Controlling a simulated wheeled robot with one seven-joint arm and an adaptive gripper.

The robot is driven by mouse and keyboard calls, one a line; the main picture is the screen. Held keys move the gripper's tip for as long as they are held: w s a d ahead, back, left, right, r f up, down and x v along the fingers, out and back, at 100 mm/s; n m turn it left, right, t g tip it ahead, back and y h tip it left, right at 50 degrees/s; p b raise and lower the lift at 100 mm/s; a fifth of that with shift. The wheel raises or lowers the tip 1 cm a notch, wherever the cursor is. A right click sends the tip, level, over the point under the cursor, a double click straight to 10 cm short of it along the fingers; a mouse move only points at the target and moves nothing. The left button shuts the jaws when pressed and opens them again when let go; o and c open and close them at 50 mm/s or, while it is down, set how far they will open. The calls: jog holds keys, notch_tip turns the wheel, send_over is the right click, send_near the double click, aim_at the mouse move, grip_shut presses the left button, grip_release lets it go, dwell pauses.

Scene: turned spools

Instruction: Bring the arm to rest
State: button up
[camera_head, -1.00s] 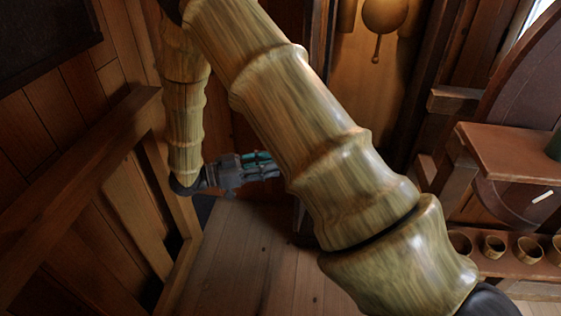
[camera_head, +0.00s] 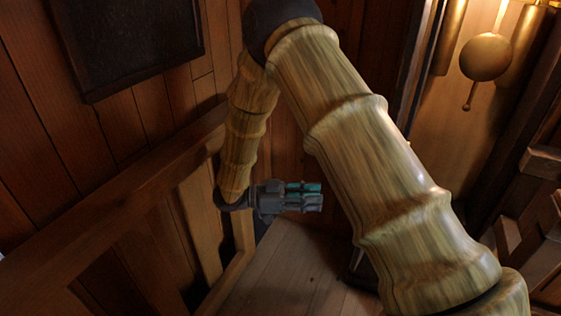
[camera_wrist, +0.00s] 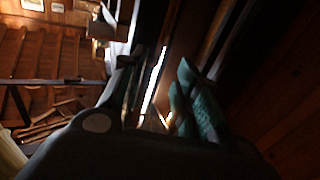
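My gripper (camera_head: 316,195) is in the middle of the head view, at the end of my folded arm, pointing right. Its teal and grey fingers lie roughly level, beside my thick upper arm link. In the wrist view my gripper (camera_wrist: 155,80) shows a dark finger on the left and teal-padded fingers on the right, with a gap between them. Nothing is seen held in it. The fingertips are dim and partly blurred.
A wood-plank wall with a dark framed panel (camera_head: 130,40) is at the left. A wooden rail (camera_head: 110,205) runs in front of it. A brass pendulum bob (camera_head: 486,57) hangs at upper right. Bare floor (camera_head: 285,275) shows below my gripper.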

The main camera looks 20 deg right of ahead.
jog(key=w+d+f+n+t+y+p, duration=0.1)
jog(key=d+f+n+t, duration=0.25)
jog(key=f+t, duration=0.2)
jog(key=w+d+f+n+t+y, duration=0.1)
jog(key=d+f+n+t, duration=0.1)
jog(key=f+n+t, duration=0.4)
jog(key=s+a+f+n+t+y+p, duration=0.1)
jog(key=s+f+n+y, duration=0.15)
jog(key=f, duration=0.35)
jog(key=s+a+f+n+y, duration=0.1)
jog(key=s+f+n+y, duration=0.1)
jog(key=f+y, duration=0.3)
jog(key=s+a+f+n+g+y, duration=0.2)
jog(key=s+a+f, duration=0.1)
jog(key=s, duration=0.6)
jog(key=s+a+f+n+g+y+p, duration=0.1)
jog(key=s+a+f+n+g+y, duration=0.1)
jog(key=s, duration=0.8)
jog(key=s+a+f+n+g+y, duration=0.2)
jog(key=s+a+f+n+y, duration=0.1)
jog(key=s, duration=0.6)
jog(key=shift+s+a+f+n+y, duration=0.25)
jog(key=shift+a+f+n+y, duration=0.1)
jog(key=shift+a+f, duration=0.45)
jog(key=shift+r, duration=0.1)
